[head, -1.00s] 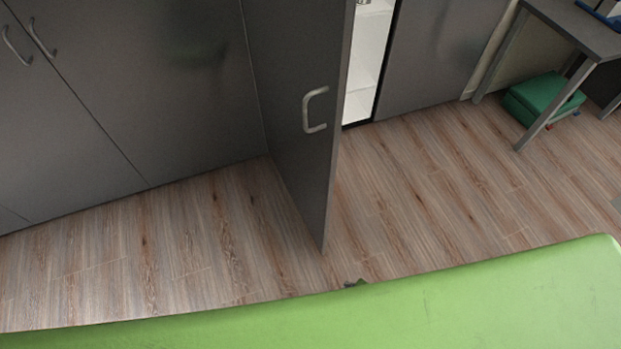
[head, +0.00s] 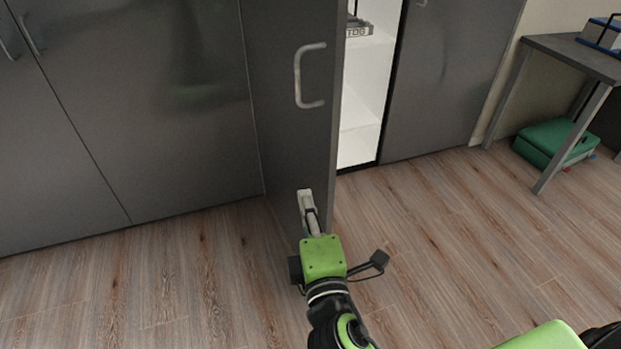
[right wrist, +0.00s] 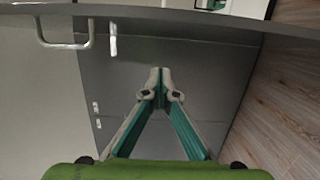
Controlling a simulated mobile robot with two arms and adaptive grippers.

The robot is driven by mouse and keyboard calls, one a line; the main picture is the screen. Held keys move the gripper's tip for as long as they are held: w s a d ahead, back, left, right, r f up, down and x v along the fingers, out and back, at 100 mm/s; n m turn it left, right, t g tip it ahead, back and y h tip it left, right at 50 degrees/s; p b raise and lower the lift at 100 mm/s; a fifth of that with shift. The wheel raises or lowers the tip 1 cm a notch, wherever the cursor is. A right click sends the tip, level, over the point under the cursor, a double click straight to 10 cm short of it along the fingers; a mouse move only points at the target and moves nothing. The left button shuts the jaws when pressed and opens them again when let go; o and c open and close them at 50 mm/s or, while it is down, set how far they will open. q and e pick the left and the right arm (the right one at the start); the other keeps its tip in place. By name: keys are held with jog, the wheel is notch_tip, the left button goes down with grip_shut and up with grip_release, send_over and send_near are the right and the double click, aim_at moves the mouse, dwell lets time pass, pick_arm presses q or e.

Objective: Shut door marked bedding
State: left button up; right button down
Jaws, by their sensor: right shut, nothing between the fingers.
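A dark grey cabinet door (head: 285,110) stands open, swung out from the cabinet front, with a metal bar handle (head: 308,75) near its free edge. I can read no bedding mark on it. My right gripper (head: 304,194) is in front of the lower part of this door, below the handle, with its fingers shut and empty. I cannot tell whether it touches the door. In the right wrist view the shut fingertips (right wrist: 161,74) meet mid-picture, and the handle (right wrist: 65,42) shows at the upper left. My left gripper is out of view.
White shelves (head: 362,105) show in the opening right of the door. Closed grey doors (head: 130,110) are at left and another grey panel (head: 445,80) is at right. A desk (head: 575,55) and a green box (head: 555,142) stand further right. The wood floor is clear.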

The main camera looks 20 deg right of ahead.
aim_at(316, 162)
jog(key=shift+w+d, duration=0.85)
jog(key=shift+w, duration=0.9)
jog(key=shift+w+d, duration=0.9)
jog(key=shift+w, duration=0.8)
jog(key=shift+w+d, duration=0.85)
jog(key=shift+w, duration=0.9)
